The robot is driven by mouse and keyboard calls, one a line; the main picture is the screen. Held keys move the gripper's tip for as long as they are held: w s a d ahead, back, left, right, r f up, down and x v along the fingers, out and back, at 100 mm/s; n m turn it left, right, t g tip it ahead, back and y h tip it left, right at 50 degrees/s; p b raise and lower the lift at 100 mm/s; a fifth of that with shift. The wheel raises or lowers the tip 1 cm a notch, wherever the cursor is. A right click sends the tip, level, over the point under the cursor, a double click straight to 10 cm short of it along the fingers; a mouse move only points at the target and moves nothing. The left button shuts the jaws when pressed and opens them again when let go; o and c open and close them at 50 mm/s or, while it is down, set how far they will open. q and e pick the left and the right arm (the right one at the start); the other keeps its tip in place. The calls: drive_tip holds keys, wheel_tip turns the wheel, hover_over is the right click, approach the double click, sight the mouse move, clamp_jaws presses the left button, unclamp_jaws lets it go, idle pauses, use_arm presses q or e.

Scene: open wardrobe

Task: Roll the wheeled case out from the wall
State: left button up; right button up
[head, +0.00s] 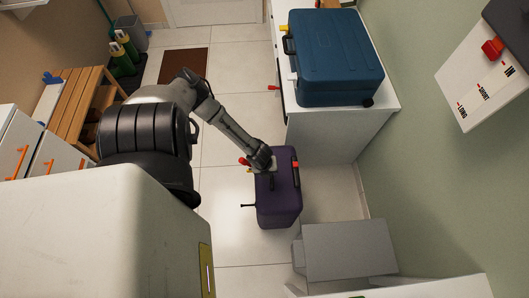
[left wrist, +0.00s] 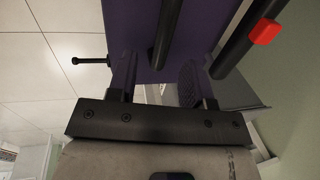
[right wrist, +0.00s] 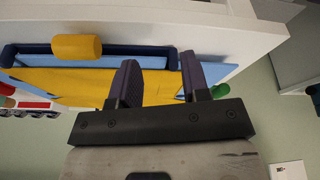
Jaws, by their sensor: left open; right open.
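The purple wheeled case (head: 280,205) stands on the tiled floor beside the white counter. A dark bar with a red piece (head: 296,164) runs along its right side. My left gripper (head: 267,172) is at the case's top left. In the left wrist view, the purple case (left wrist: 208,20) fills the top. The left gripper (left wrist: 158,65) is open, with a dark bar (left wrist: 166,30) between its fingers; I cannot tell whether they touch it. A second dark bar (left wrist: 240,40) carries a red button (left wrist: 265,32). My right gripper (right wrist: 158,68) is open and empty, and outside the head view.
A blue suitcase (head: 332,57) lies on the white counter (head: 390,98). A grey box-like piece (head: 348,250) stands close below the case. Tiled floor (head: 228,225) to its left is clear. A yellow and blue object (right wrist: 75,85) is near my right gripper.

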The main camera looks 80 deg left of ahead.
use_arm(q)
wheel_tip(320, 180, up, 9)
drive_tip(key=s+p, duration=0.2)
drive_tip(key=shift+w+a, duration=0.1)
idle(0.7)
